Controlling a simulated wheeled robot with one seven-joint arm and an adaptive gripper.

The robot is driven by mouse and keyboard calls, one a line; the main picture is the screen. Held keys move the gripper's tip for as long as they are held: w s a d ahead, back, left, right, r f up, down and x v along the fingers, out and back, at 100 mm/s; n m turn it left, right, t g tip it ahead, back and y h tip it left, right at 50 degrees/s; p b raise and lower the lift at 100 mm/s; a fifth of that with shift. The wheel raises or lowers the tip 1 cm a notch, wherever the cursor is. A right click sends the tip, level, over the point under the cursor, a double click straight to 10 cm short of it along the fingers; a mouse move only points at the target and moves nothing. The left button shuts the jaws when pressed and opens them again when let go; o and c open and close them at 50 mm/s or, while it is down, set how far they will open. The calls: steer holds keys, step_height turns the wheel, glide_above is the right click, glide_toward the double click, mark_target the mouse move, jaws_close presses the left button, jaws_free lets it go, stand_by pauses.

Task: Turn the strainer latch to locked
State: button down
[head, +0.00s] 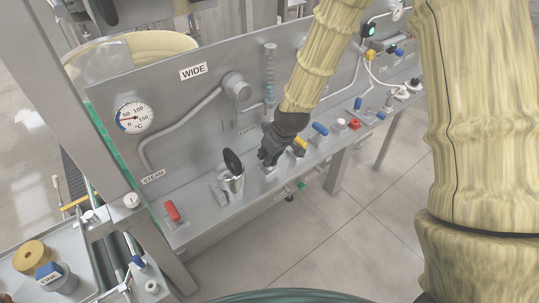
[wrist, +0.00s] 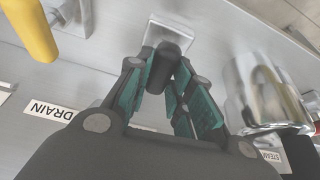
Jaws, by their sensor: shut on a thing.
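My gripper (head: 268,158) is low at the front of the grey panel, between the metal strainer cup (head: 232,182) and a yellow lever (head: 300,143). In the wrist view my gripper (wrist: 168,98) has its teal-padded fingers on either side of a black handle (wrist: 166,66), shut on it. The handle looks like the strainer latch and stands on a small metal plate (wrist: 160,32). The shiny strainer cup (wrist: 262,90) is to its right in the wrist view. I cannot tell the handle's locked or unlocked marks; the gripper hides it in the head view.
A red handle (head: 172,211) is at the left of the ledge. Blue (head: 320,129), white and red (head: 354,124) controls are to the right. In the wrist view, the DRAIN label (wrist: 50,109) and the yellow lever (wrist: 31,28) are at left. The floor in front is clear.

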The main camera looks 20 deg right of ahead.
steer(key=shift+w+r+m, duration=0.1)
steer(key=shift+w+m, duration=0.05)
steer(key=shift+m, duration=0.35)
steer(key=c, duration=1.3)
jaws_free()
steer(key=shift+o, duration=0.2)
steer(key=v, duration=1.2)
steer(key=shift+s, duration=0.2)
steer(key=shift+a, duration=0.1)
steer(key=s+f+m+g+b, duration=0.1)
steer(key=s+f, duration=0.3)
steer(key=f, duration=0.4)
steer(key=s+d+f+m+h, duration=0.1)
steer(key=s+f, duration=0.3)
steer(key=f, duration=0.4)
steer(key=s+f+g+b, duration=0.1)
steer(key=s+f, duration=0.4)
steer(key=f, duration=0.3)
steer(key=s+f+m+g, duration=0.1)
steer(key=s+f, duration=0.6)
steer(key=s, duration=0.2)
steer(key=s+f+m+g+b, duration=0.1)
steer(key=s+f, duration=0.7)
steer(key=s, duration=0.2)
steer(key=shift+s+d+h, duration=0.25)
steer(key=shift+d+h, duration=0.15)
steer(key=shift+d, duration=0.1)
